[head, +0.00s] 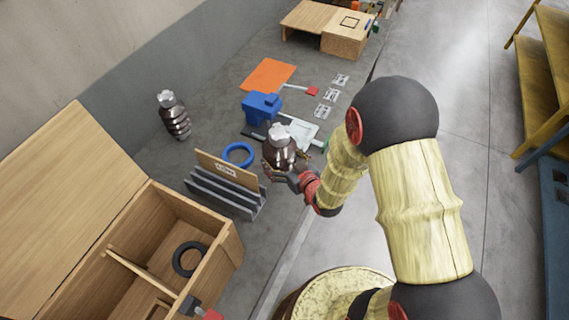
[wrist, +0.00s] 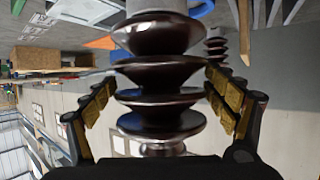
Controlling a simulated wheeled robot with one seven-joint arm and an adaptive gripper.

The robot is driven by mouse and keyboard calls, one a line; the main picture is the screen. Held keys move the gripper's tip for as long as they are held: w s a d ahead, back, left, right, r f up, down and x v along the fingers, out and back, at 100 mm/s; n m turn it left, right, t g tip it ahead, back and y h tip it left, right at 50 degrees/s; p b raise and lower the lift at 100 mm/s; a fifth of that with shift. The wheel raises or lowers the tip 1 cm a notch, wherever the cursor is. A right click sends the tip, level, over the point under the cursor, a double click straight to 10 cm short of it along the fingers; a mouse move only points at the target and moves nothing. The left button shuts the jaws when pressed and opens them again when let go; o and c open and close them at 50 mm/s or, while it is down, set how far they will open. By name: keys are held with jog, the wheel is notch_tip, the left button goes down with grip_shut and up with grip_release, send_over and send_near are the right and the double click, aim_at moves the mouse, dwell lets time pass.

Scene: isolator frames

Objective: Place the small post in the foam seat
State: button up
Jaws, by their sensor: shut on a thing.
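My gripper (head: 287,172) is shut on a dark brown ribbed post (head: 279,152) with a pale metal cap, held roughly upright above the bench. In the wrist view the fingers (wrist: 160,104) stand on both sides of the post's glossy ribs (wrist: 160,72). A similar ribbed post (head: 174,117) stands at the back left by the wall; it also shows small in the wrist view (wrist: 216,48). I cannot tell the foam seat for certain. A black ring (head: 186,272) lies inside the open wooden crate (head: 222,262), and a blue ring (head: 249,158) lies on the bench.
A grey slotted rack (head: 220,197) holding a labelled board (head: 210,163) stands between the crate and my gripper. Behind are a blue block (head: 259,106), an orange sheet (head: 268,74) and small metal plates (head: 331,94). The crate's raised lid (head: 70,185) leans left. Yellow steps (head: 545,70) stand far right.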

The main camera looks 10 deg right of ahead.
jog(key=w+f+b, duration=0.4)
jog(key=w+f, duration=0.4)
jog(key=f, duration=0.1)
jog(key=shift+a+f, duration=0.15)
dwell(0.4)
jog(key=shift+f, duration=0.15)
jog(key=o, duration=1.7)
jog(key=shift+s+f, duration=0.3)
jog(key=shift+s, duration=0.05)
jog(key=shift+o, duration=1.3)
jog(key=shift+r, duration=0.1)
